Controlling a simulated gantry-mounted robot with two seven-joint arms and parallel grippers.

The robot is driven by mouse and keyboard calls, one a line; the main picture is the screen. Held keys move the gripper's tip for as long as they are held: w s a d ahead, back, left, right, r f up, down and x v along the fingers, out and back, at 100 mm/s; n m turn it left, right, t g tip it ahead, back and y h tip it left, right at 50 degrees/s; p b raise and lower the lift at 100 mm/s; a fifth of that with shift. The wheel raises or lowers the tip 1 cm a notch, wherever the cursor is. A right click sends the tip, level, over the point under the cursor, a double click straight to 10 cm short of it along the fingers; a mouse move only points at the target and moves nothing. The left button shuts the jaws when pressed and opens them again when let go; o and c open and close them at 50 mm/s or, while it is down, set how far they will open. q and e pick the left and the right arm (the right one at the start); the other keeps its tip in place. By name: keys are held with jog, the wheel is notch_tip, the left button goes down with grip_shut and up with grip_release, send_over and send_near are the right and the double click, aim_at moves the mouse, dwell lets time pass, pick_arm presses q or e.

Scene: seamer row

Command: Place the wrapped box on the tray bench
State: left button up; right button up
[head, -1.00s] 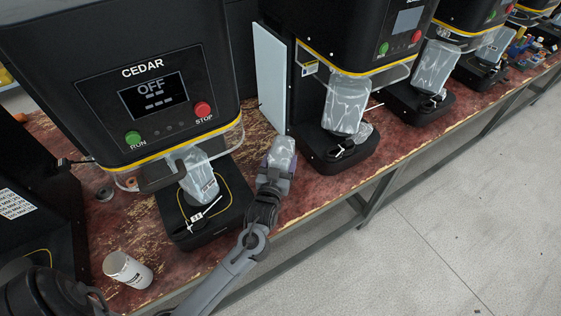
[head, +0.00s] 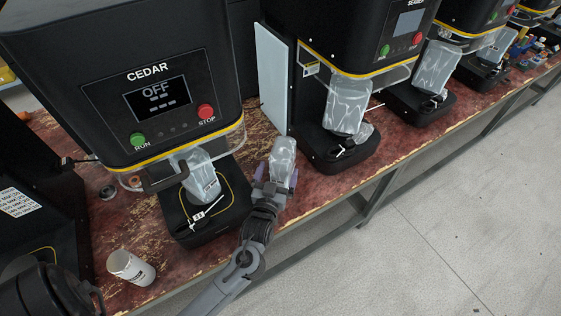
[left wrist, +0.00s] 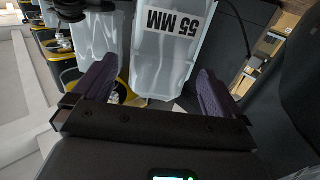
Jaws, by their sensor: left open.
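A wrapped box (head: 283,156) in cloudy film stands on the worn red bench (head: 305,190), between the CEDAR machine and the machine to its right. My left gripper (head: 276,177) is open at the box's near side, its purple fingers spread to either side. In the left wrist view the left gripper (left wrist: 155,75) has a wrapped piece (left wrist: 166,50) with a "55 MM" label between and beyond its fingers. Whether the fingers touch it, I cannot tell. No separate tray bench can be picked out.
Another wrapped piece (head: 201,176) stands on the CEDAR machine's black base (head: 185,228). A pale upright panel (head: 272,78) rises behind the box. More machines with wrapped pieces line the bench to the right.

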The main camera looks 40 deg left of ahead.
pick_arm(q)
jog(key=s+d+f+m+g+h, duration=0.1)
jog(key=s+d, duration=0.1)
jog(key=s+d+f+h, duration=0.1)
jog(key=s+d+h, duration=0.1)
jog(key=s, duration=0.1)
jog(key=s+d+f+m+g+h+p, duration=0.1)
jog(key=s+d+h, duration=0.1)
jog(key=d, duration=0.1)
jog(key=shift+s+d+m+g, duration=0.1)
jog(key=shift+s+m+g, duration=0.15)
jog(key=shift+m+g, duration=0.05)
jog(key=s+d+f+m+g+h, duration=0.1)
jog(key=s+d+m+g, duration=0.1)
jog(key=s+g, duration=0.3)
jog(key=s+d+f+m+g+h, duration=0.1)
jog(key=s+g, duration=0.3)
jog(key=s, duration=0.7)
jog(key=shift+s+d+m+g+h, duration=0.15)
jog(key=shift+d+m+g+h, duration=0.25)
jog(key=shift+d+m+h, duration=0.4)
jog(key=shift+d, duration=0.1)
